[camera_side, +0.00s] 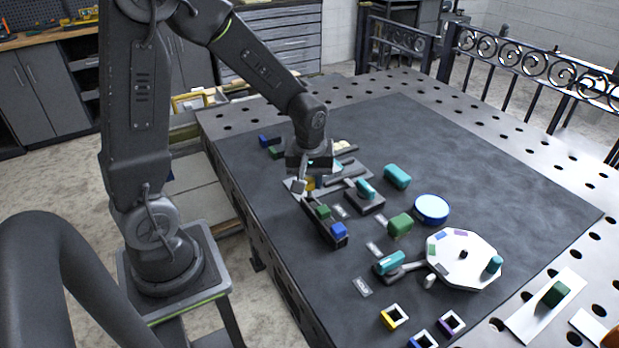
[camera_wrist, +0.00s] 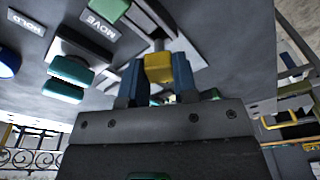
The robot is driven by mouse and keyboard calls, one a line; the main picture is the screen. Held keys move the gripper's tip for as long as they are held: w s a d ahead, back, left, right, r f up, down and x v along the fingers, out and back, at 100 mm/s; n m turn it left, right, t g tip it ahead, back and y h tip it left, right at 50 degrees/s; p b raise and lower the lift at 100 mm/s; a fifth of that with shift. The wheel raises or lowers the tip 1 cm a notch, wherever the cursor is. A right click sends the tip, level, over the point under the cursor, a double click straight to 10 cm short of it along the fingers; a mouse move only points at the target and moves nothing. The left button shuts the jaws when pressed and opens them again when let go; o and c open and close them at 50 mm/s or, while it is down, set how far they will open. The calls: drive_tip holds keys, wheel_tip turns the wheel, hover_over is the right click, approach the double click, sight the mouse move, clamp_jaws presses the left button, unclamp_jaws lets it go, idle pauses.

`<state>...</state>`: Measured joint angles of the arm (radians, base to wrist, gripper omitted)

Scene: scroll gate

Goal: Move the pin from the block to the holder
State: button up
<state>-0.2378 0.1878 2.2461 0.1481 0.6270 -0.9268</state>
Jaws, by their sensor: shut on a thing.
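My gripper (camera_wrist: 159,75) is shut on the yellow head of a pin (camera_wrist: 158,67). A short grey shaft shows beyond the head in the wrist view, against a pale plate (camera_wrist: 188,52). In the side view my gripper (camera_side: 309,183) is low over the work at the left middle of the dark mat, with a bit of yellow at its tips. Whether the shaft is seated in anything is hidden. I cannot tell which of the dark pieces near it is the block and which is the holder.
A dark rail (camera_side: 313,228) with green and blue pieces lies just in front. To the right are a teal-handled block (camera_side: 365,199), a teal piece (camera_side: 397,176), a green piece (camera_side: 400,224), a blue disc (camera_side: 431,208) and a white turntable (camera_side: 470,270). The mat's back right is clear.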

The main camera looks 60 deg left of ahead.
sight(310, 191)
drive_tip(key=shift+f, duration=1.75)
idle(0.3)
drive_tip(key=o, duration=1.1)
drive_tip(key=shift+c, duration=0.2)
drive_tip(key=shift+o, duration=0.4)
drive_tip(key=o, duration=0.4)
drive_tip(key=shift+r, duration=0.1)
drive_tip(key=shift+r, duration=3.4)
drive_tip(key=shift+r, duration=0.1)
